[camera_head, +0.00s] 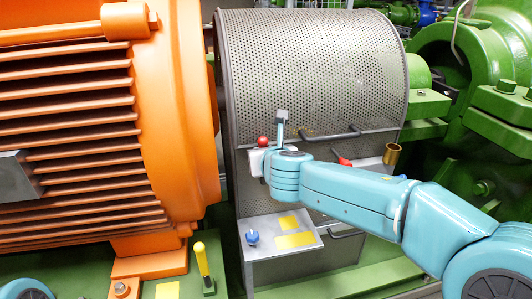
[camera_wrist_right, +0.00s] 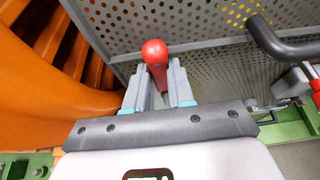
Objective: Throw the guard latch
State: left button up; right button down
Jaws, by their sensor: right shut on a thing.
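A red ball-ended lever (camera_head: 263,142), seemingly the guard latch, stands at the left front of the perforated grey guard (camera_head: 310,70). In the right wrist view the lever's red knob and shaft (camera_wrist_right: 155,53) rise between my two grey fingers. My right gripper (camera_head: 262,160) reaches in from the right and is shut on this lever; its fingers also show in the right wrist view (camera_wrist_right: 160,92). The lever's base is hidden behind the fingers and gripper body. My left gripper is not in view; only a bit of teal arm shows at the bottom left.
The orange finned motor (camera_head: 70,120) stands close on the left. A bar handle (camera_head: 330,134), a second red handle (camera_head: 345,161) and a brass cup (camera_head: 392,154) are right of the lever. A grey box with a blue knob (camera_head: 252,237) sits below. Green pump casings fill the right.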

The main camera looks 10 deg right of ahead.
jog(key=shift+f, duration=0.1)
jog(key=c, duration=1)
grip_release()
jog(key=shift+o, duration=0.2)
jog(key=shift+s, duration=0.1)
jog(key=p+v, duration=0.2)
jog(key=v, duration=1.4)
jog(key=shift+p, duration=0.3)
